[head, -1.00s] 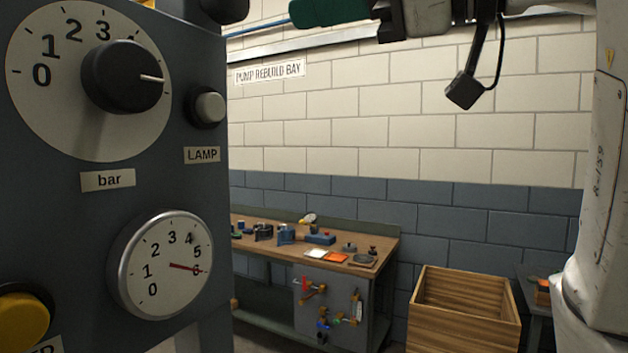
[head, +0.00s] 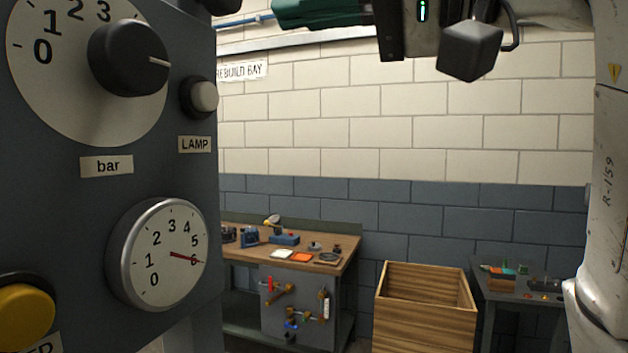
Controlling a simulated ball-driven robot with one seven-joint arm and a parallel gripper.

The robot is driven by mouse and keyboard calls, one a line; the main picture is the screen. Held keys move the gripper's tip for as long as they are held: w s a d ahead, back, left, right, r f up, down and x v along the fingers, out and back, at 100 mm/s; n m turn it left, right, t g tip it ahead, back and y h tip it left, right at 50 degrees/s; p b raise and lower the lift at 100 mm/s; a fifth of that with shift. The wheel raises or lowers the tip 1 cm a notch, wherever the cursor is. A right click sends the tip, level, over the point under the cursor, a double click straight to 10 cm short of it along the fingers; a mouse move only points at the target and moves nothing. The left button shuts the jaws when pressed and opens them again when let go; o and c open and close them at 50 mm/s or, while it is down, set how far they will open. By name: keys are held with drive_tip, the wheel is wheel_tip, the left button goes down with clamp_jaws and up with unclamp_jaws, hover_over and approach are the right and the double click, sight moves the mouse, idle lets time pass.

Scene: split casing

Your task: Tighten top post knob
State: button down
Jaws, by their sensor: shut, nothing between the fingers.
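A dark rounded shape (head: 218,6) sits at the upper right edge of the grey panel, cut off by the top of the picture. I cannot tell whether it is the post knob. Part of my wrist (head: 424,14), with a lit green strip, a dark plate and a grey block on a cable, shows at the top. A dark green body (head: 325,12) lies to its left, also cut off, and I cannot tell what it belongs to. No gripper fingers can be made out. The large black dial knob (head: 130,58) on the panel has a white pointer aimed right.
The panel (head: 190,200) fills the left side, with a lamp (head: 200,97), a gauge (head: 158,255) reading near its top end and a yellow button (head: 22,312). Behind stand a workbench (head: 345,262), a wooden crate (head: 425,325) and a side table (head: 520,298).

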drive_tip(key=x, duration=0.5)
drive_tip(key=shift+w+a+r+p, duration=0.15)
drive_tip(key=shift+a+p, duration=0.1)
drive_tip(key=shift+p, duration=0.15)
